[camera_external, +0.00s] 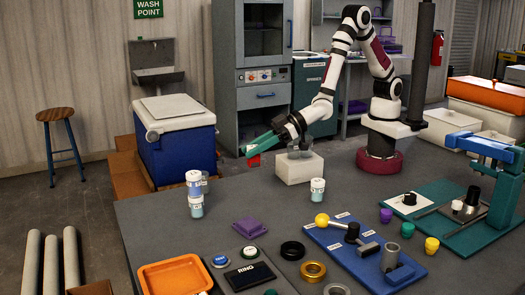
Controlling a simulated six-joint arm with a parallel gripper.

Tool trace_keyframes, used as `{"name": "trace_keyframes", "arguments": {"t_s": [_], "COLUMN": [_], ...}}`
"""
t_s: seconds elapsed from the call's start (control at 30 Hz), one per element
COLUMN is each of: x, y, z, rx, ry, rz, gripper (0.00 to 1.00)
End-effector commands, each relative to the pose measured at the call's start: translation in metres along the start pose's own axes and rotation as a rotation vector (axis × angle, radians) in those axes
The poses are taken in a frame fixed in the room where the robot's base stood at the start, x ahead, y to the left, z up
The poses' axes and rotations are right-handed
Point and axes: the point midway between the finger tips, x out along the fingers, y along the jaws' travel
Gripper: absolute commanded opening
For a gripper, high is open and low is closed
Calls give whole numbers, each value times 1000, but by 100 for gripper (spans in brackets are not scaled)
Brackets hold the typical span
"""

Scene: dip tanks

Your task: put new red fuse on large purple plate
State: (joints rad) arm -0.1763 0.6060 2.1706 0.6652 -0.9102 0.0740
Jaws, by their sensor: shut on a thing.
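My gripper (250,152), with teal fingers, is in the air above the grey table, near the white block. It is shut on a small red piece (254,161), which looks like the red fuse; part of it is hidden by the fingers. A purple plate (249,228) lies on the table below and in front of the gripper, well apart from it. Whether it is one plate or a stack is too small to tell.
White-and-teal jars (195,205) stand left of the plate, and another jar (317,190) stands to the right. A white block (298,168) is behind. An orange tray (175,277), buttons, rings and a blue board (352,250) are in front. The table left of the plate is partly clear.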

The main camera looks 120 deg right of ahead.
Motion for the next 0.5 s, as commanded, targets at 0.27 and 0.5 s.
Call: {"name": "trace_keyframes", "arguments": {"t_s": [0.27,0.5], "x": [24,27], "y": [-17,-11], "z": [-32,-28], "rx": [-170,-232], "ry": [-1,-2], "rz": [-351,-487], "gripper": [0,0]}}
